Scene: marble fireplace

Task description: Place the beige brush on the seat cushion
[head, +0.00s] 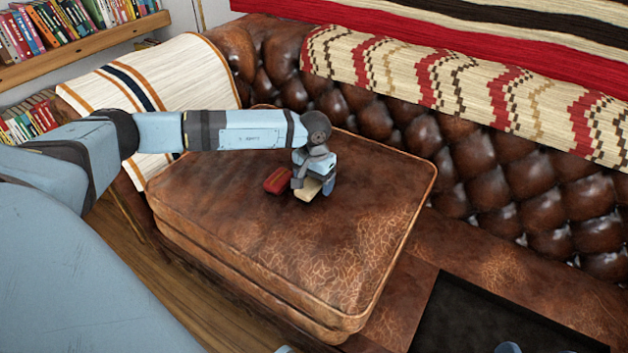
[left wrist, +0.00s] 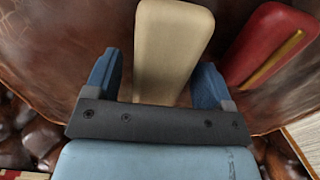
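The beige brush (head: 307,190) is at the brown leather seat cushion (head: 250,240), near the cushion's back middle; I cannot tell if it lies flat on it. A red brush (head: 277,181) lies on the cushion just left of it. My left gripper (head: 313,184) is low over the beige brush. In the left wrist view, the beige brush (left wrist: 172,50) lies between the two blue fingers (left wrist: 157,80), with a visible gap on the left side and a small one on the right. The fingers are spread.
The tufted sofa back (head: 450,150) rises behind the cushion, with a patterned blanket (head: 450,85) over it. A striped cloth (head: 175,75) covers the left armrest. A black tray (head: 500,315) sits at the lower right. The cushion's front half is clear.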

